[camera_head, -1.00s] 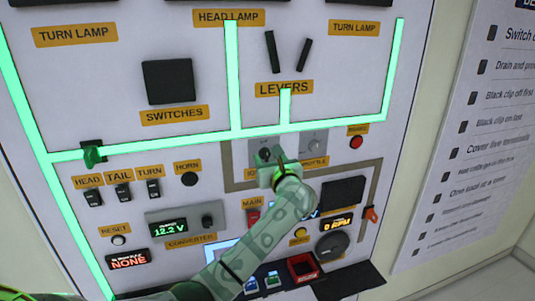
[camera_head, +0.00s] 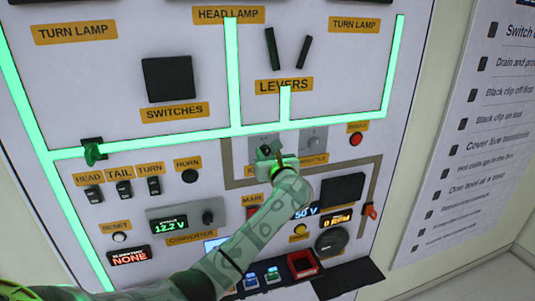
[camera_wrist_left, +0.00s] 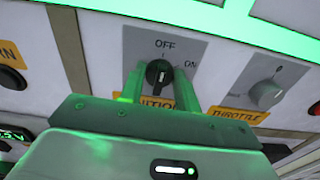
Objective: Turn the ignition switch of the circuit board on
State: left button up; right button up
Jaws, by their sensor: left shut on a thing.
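The circuit board (camera_head: 220,60) is an upright white panel with glowing green strips. Its ignition switch is a black knob (camera_wrist_left: 159,74) on a grey plate marked OFF at the top and ON to the right. The knob's white mark points up, near OFF. My left gripper (camera_wrist_left: 160,85) has its green fingers on either side of the knob and is shut on it. In the head view my left gripper (camera_head: 272,157) reaches the same plate and hides part of the switch and its label. My right gripper is in neither view.
The throttle knob (camera_wrist_left: 267,94) is close to the right of the ignition plate, and it also shows in the head view (camera_head: 313,142). A red button (camera_head: 356,140) is further right. The head, tail and turn switches (camera_head: 122,189) and horn button (camera_head: 190,176) are to the left.

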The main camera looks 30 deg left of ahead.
pick_arm(q)
jog(key=m+p, duration=0.4)
jog(key=m, duration=0.2)
jog(key=shift+d+r, duration=0.1)
jog(key=shift+r, duration=0.05)
jog(key=m+p, duration=0.3)
jog(key=m, duration=0.1)
jog(key=shift+w, duration=0.1)
jog(key=shift+f+m+p, duration=0.2)
jog(key=shift+m+p, duration=0.3)
jog(key=shift+m, duration=0.2)
jog(key=o, duration=1)
jog(key=shift+c, duration=0.2)
